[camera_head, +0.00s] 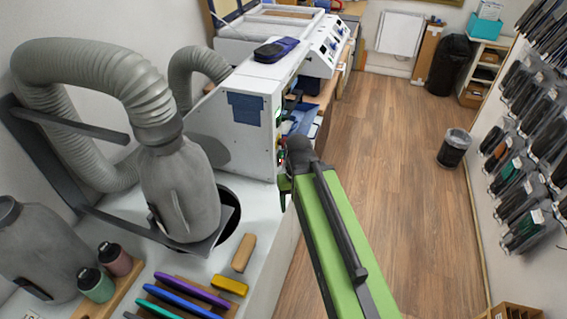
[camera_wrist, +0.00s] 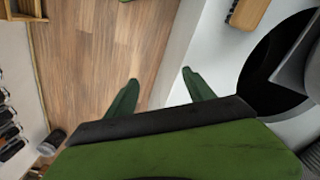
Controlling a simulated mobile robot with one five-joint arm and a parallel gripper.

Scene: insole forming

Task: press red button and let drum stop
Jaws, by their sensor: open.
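A white machine (camera_head: 235,150) stands on the left, with a blue patch on its side. On its right front edge are small controls, with a tiny red spot (camera_head: 280,157) and green spots close to it. I cannot tell for sure whether the red spot is the button. No drum can be made out. My green arm reaches up from the bottom, and my gripper (camera_head: 285,190) is beside the machine's front edge, partly hidden by the arm. In the wrist view, my gripper (camera_wrist: 160,92) has its two green fingers wide apart with nothing between them.
A grey hose and nozzle (camera_head: 180,185) stand over a dark round hole in the white bench at left. The wooden floor (camera_head: 400,180) is clear up to a small bin (camera_head: 453,148).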

